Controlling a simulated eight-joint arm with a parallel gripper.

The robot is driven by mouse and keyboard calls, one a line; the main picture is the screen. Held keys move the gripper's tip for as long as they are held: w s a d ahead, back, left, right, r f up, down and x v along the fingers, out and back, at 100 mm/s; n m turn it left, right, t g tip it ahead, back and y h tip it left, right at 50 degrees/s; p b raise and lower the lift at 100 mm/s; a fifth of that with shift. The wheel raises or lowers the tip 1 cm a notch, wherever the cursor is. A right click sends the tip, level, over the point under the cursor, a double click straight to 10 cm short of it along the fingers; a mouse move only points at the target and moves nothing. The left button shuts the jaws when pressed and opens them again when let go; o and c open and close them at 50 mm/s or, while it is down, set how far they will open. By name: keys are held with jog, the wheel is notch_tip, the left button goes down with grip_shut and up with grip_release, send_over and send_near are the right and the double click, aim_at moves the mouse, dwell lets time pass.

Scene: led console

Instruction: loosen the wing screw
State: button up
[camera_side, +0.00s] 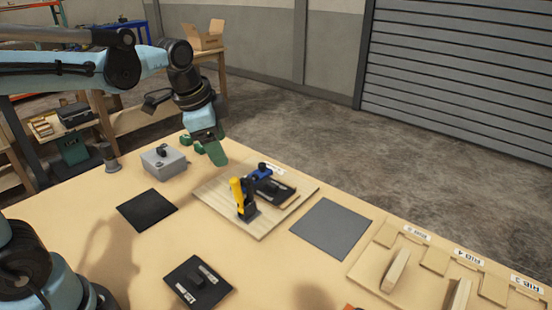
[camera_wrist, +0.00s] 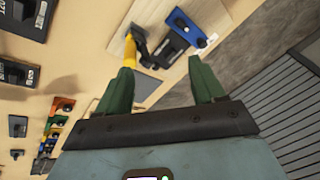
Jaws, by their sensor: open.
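My gripper (camera_side: 208,150) is above the back part of the table, between the grey box and the wooden board. Its green fingers stand apart with nothing between them, and they also show in the wrist view (camera_wrist: 163,78). The wooden board (camera_side: 218,203) carries a yellow-handled clamp (camera_side: 238,192), a black block (camera_side: 273,189) and a blue part with a dark knob (camera_side: 259,171). In the wrist view the yellow handle (camera_wrist: 130,51) and the blue part (camera_wrist: 198,38) lie beyond the fingertips. I cannot tell for sure which small part is the wing screw.
A grey box (camera_side: 171,165) with a black knob stands left of the board. A black mat (camera_side: 147,209), a grey mat (camera_side: 331,229) and a black plate with a block (camera_side: 214,290) lie around it. A wooden rack with labels (camera_side: 424,272) is at right.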

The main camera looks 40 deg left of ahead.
aim_at(242, 179)
jog(key=shift+w+a+f+m+g, duration=1.7)
jog(key=shift+w+a+m+g, duration=0.35)
jog(key=shift+w+m, duration=2.85)
notch_tip(242, 179, down, 12)
jog(key=shift+s+r, duration=0.1)
jog(key=shift+r, duration=0.15)
jog(key=shift+c, duration=0.3)
jog(key=c, duration=1)
